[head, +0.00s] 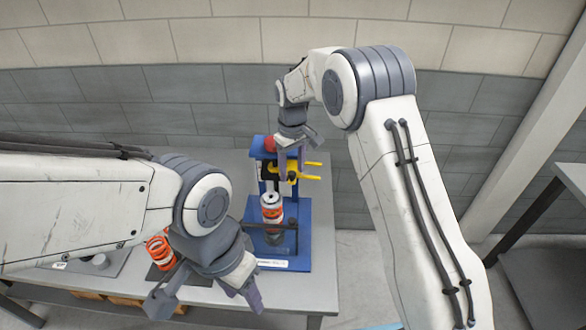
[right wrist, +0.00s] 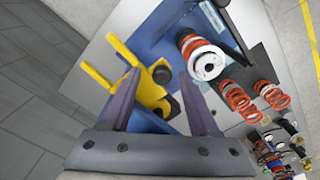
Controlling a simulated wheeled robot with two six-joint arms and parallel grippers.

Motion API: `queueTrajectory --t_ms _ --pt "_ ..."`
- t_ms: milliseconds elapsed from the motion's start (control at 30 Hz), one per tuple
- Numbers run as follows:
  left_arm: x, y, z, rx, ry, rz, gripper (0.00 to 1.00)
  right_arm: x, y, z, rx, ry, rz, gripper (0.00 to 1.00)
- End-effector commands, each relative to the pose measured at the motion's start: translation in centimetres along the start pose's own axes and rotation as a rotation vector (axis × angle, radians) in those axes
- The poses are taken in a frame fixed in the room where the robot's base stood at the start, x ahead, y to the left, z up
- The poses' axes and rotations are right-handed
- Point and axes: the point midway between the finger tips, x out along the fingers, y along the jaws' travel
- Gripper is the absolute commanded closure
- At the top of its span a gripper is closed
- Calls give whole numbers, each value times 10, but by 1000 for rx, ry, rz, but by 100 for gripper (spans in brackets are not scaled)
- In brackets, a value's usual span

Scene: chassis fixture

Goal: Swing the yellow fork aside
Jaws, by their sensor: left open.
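The yellow fork (head: 312,177) is on the upper part of the blue fixture (head: 303,250), with its prongs pointing right. In the right wrist view the yellow fork (right wrist: 103,82) lies at the left, with a dark round knob on it. My right gripper (head: 292,168) is at the fork. In the right wrist view its fingers (right wrist: 158,75) stand apart, with part of the fork showing between and beyond them; I cannot tell whether they touch it. My left gripper (head: 205,298) is open and empty over the table's front edge, away from the fork.
A white and orange cylindrical part (head: 271,204) stands in the fixture below the fork. Orange springs (head: 160,252) lie left of the fixture, near my left arm. In the right wrist view, springs (right wrist: 236,98) and several small parts lie at the right.

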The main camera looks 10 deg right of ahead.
Motion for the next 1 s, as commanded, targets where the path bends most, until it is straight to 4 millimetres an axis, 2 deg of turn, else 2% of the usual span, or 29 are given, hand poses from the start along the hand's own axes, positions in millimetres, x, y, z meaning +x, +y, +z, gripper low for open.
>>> queueTrajectory --t_ms 233,367,600,800,1000 --pt "0 0 0 0 0 0 50 0 -1 0 1 -2 -2 40" --pt "5 0 0 0 0 0 50 -8 0 0 1 1 -1 40" --pt "21 -2 1 -3 0 0 50 -52 0 0 1 4 0 40" --pt "27 -2 1 -5 0 0 50 -88 0 0 1 2 0 40" --pt "29 -2 2 -5 0 0 50 -104 0 0 1 -1 -1 40"
